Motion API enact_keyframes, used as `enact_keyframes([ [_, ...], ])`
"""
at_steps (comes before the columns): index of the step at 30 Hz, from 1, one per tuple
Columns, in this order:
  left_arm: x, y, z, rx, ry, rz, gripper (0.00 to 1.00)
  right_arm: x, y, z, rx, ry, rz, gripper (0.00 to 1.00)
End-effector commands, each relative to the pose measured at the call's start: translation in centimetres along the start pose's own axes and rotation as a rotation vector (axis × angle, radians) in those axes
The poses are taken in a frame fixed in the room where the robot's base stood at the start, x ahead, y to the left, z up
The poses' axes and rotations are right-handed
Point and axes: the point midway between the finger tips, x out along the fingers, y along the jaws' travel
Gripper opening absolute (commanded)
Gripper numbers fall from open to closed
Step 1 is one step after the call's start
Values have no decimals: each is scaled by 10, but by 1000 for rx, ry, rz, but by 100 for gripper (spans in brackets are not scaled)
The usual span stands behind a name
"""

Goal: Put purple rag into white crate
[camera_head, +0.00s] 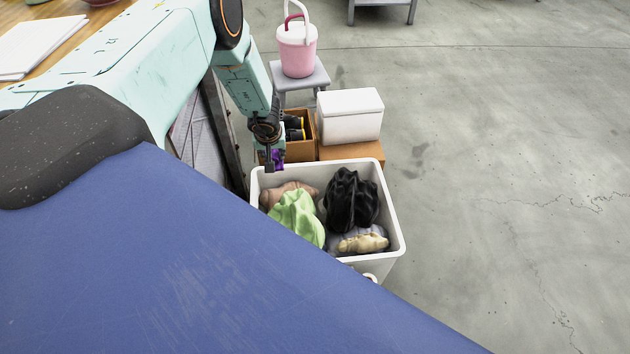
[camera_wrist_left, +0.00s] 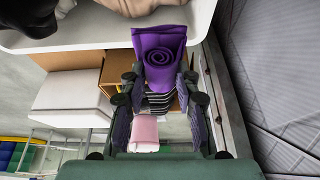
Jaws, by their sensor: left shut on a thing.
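The purple rag (camera_head: 279,157) is a small rolled bundle, mostly hidden by my left gripper (camera_head: 272,163) in the head view. In the left wrist view the rolled purple rag (camera_wrist_left: 161,58) sits at the fingertips of the left gripper (camera_wrist_left: 161,84), which is shut on it. The white crate (camera_head: 393,222) stands open on the floor, with several crumpled cloths inside. The gripper and rag are by the crate's far left corner, near its rim. The crate's white rim also shows in the left wrist view (camera_wrist_left: 95,38). My right gripper is not in view.
Inside the crate are black (camera_head: 350,200), green (camera_head: 297,218) and other cloths. Behind it stand a brown box (camera_head: 303,150), a white box (camera_head: 350,117) and a pink bucket (camera_head: 297,50) on a grey stool (camera_head: 312,78). Open concrete floor lies right.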

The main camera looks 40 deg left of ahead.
Motion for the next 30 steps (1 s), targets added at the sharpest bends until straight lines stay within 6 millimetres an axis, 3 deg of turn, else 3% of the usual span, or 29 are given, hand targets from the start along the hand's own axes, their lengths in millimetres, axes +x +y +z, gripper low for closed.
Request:
enact_keyframes([
  [5,4,4,5,10,-1,4,6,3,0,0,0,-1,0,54],
  [15,56,8,27,16,-1,6,6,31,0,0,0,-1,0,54],
  [30,96,6,43,11,-1,5,6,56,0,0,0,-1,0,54],
])
